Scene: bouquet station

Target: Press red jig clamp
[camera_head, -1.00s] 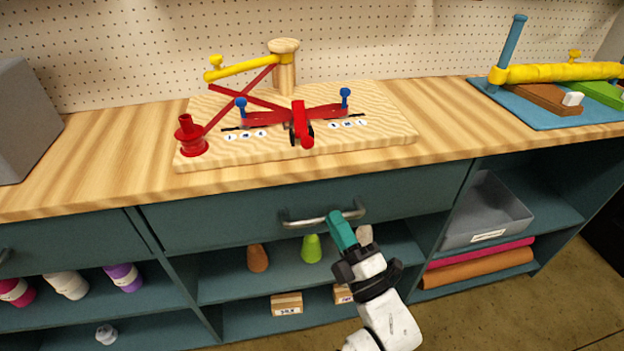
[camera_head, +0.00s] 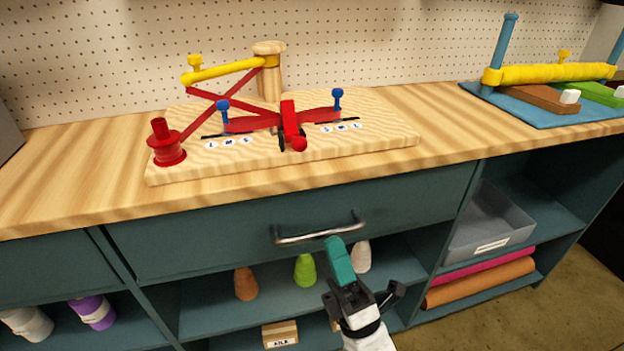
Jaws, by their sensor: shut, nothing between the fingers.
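The red jig clamp (camera_head: 290,124) stands at the middle of a wooden jig board (camera_head: 370,146) on the counter. Its red lever leans toward the front and ends in a round red knob. Red ribbon-like strips run out to both sides of it, with a blue peg (camera_head: 223,112) on the left and another blue peg (camera_head: 337,99) on the right. My gripper (camera_head: 337,245) is below and in front of the counter edge, near the drawer handle in the picture. It is shut, with a teal fingertip, and is well apart from the clamp.
The drawer handle (camera_head: 320,232) juts from the counter front just above my gripper. A red spool (camera_head: 167,145), a wooden post (camera_head: 269,80) and a yellow arm (camera_head: 222,71) stand on the board. A blue board (camera_head: 560,112) lies right. Shelves below hold cones.

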